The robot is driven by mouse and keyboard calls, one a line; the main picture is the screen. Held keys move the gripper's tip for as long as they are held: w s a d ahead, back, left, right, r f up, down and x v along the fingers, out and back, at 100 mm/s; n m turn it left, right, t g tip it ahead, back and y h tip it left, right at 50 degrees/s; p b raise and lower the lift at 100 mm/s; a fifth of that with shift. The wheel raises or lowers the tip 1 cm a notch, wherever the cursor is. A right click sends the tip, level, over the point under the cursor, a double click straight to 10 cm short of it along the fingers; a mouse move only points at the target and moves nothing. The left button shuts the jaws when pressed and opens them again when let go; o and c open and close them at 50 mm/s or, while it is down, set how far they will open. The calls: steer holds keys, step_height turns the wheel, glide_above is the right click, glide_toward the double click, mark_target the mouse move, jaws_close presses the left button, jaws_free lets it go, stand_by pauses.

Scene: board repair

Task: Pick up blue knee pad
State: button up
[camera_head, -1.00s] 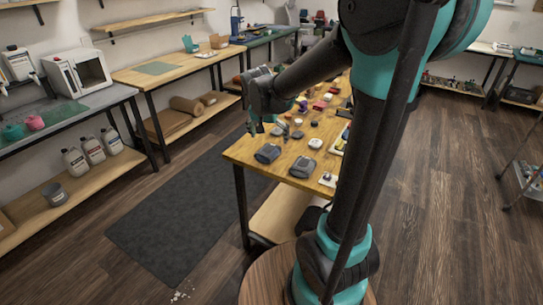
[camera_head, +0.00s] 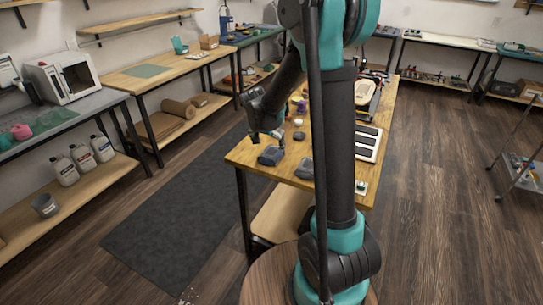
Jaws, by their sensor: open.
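Two dark blue-grey pads lie on the near end of the wooden worktable (camera_head: 246,156). One pad (camera_head: 271,156) is near the left edge, and the other pad (camera_head: 304,168) is to its right, partly covered by my arm. Both look like knee pads at this size, and I cannot tell which is bluer. My gripper (camera_head: 266,138) points down just above and behind the left pad. It is open, with nothing visible between its fingers. I cannot tell whether it touches the pad.
Small items, including a round light piece (camera_head: 299,136), lie behind the pads. A white-framed tray with dark panels (camera_head: 368,143) is right of my arm. My arm hides the table's middle. A dark mat (camera_head: 165,215) lies on clear floor to the left.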

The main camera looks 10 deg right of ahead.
mark_target(271, 152)
steer(key=shift+x, duration=2.85)
steer(key=shift+c, duration=0.6)
steer(key=c, duration=1.2)
